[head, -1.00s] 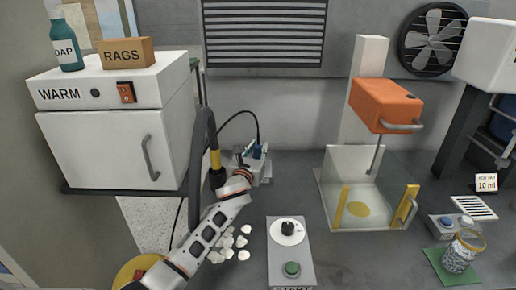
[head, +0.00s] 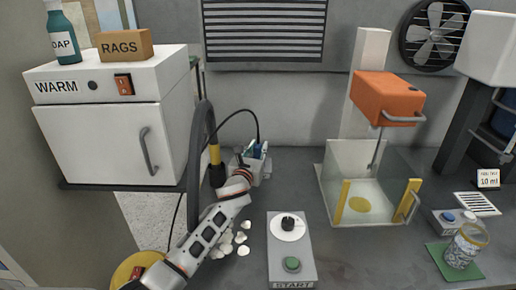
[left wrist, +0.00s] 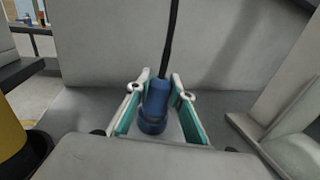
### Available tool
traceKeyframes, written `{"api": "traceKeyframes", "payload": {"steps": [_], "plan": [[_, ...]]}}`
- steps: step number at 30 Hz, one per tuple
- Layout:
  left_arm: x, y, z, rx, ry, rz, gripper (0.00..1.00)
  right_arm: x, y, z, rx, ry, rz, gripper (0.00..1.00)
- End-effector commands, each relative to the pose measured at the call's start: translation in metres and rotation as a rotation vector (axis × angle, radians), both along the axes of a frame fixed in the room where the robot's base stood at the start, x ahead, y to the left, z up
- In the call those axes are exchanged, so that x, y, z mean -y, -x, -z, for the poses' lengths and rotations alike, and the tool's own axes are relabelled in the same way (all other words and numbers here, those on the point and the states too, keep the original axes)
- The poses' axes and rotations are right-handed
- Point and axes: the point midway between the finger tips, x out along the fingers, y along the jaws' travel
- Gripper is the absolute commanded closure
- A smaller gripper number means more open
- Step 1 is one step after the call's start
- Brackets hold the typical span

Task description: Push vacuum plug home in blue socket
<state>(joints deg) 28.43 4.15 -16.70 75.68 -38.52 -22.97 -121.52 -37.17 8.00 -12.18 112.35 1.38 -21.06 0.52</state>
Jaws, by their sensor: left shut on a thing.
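My left gripper (head: 254,154) is at the back of the bench, right of the white warmer cabinet. In the left wrist view the gripper (left wrist: 158,108) is shut on an upright blue plug (left wrist: 157,92), between teal-lined fingers. A black cable (left wrist: 170,45) rises from the plug's top. A wider blue collar (left wrist: 152,122) shows at the plug's foot; I cannot tell whether it is the socket or part of the plug. How far in the plug sits is hidden. In the head view the plug is small and partly covered by the fingers. My right gripper is not in view.
The warmer cabinet (head: 105,135) stands close left of my arm. A thick grey hose (head: 205,125) arches beside it. White lumps (head: 228,243) and a control box with a green button (head: 291,263) lie in front. An orange-headed press (head: 386,98) stands to the right.

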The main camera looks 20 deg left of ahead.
Motion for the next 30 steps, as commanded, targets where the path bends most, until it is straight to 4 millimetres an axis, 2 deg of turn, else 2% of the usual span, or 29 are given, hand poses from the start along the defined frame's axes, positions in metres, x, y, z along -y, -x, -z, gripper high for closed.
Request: {"api": "traceKeyframes", "payload": {"steps": [9, 10, 12, 23, 26, 30], "plan": [[0.0, 0.001, 0.012, -0.008, -0.002, 0.0, 1.0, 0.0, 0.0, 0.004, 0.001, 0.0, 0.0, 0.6], [0.0, 0.001, 0.012, -0.008, -0.002, 0.0, 0.74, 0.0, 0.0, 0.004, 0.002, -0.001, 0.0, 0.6], [0.0, 0.001, 0.011, -0.008, -0.002, 0.0, 0.59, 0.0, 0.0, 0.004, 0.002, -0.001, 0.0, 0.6], [0.0, 0.002, 0.01, -0.006, -0.001, -0.001, 0.59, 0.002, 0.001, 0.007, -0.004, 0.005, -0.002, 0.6], [0.0, 0.007, 0.01, -0.005, -0.002, -0.001, 0.59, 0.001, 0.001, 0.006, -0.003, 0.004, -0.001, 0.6], [0.0, 0.024, 0.01, -0.004, -0.002, 0.0, 0.59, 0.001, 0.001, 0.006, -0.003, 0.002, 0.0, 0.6]]}}
